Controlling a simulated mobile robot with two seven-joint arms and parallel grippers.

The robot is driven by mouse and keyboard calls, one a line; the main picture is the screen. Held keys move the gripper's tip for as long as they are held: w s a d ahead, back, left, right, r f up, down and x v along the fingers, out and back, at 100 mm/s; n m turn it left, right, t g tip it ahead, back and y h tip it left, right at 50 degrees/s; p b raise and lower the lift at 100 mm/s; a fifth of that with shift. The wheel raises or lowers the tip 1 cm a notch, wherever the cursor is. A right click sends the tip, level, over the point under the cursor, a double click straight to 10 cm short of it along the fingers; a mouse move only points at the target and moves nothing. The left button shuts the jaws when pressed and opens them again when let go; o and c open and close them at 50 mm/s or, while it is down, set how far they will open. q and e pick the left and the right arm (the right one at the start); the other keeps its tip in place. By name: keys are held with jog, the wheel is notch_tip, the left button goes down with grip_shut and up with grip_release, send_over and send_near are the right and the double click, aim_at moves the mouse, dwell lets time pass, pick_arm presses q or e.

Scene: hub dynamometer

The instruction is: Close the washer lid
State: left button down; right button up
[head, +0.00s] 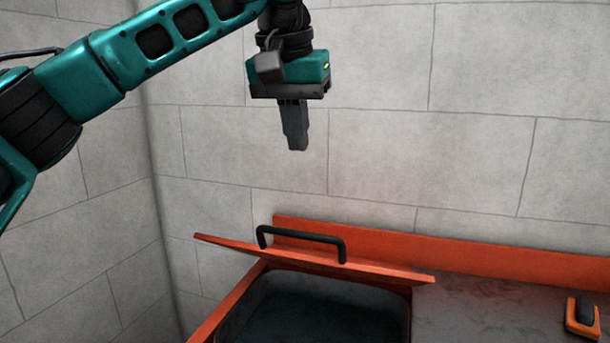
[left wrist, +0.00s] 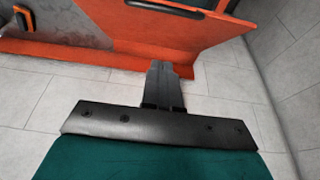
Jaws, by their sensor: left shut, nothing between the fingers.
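The washer is an orange-rimmed unit with a dark open basin (head: 320,308) at the bottom of the head view. Its orange lid (head: 375,269) is raised and tilted at the back of the basin, with a black bar handle (head: 300,238) on it. My left gripper (head: 297,148) is shut and empty. It points down in the air above the lid and handle, apart from both. In the left wrist view the left fingers (left wrist: 163,68) show in front of the tilted lid (left wrist: 190,35), and part of the handle (left wrist: 170,5) shows at the top edge. My right gripper is not in view.
A grey worktop (head: 470,310) lies right of the basin, with an orange and black fixture (head: 583,317) on it. An orange back rail (head: 500,257) runs along the grey block wall. A side wall stands at the left.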

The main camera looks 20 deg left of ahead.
pick_arm(q)
jog(key=x, duration=0.3)
jog(key=s+x, duration=0.1)
jog(key=x, duration=0.3)
jog(key=s+x, duration=0.1)
jog(key=x, duration=0.3)
jog(key=shift+s+f+b, duration=0.1)
jog(key=shift+f+b, duration=0.25)
jog(key=shift+f, duration=0.1)
jog(key=shift+s+f, duration=0.3)
jog(key=shift+f, duration=0.3)
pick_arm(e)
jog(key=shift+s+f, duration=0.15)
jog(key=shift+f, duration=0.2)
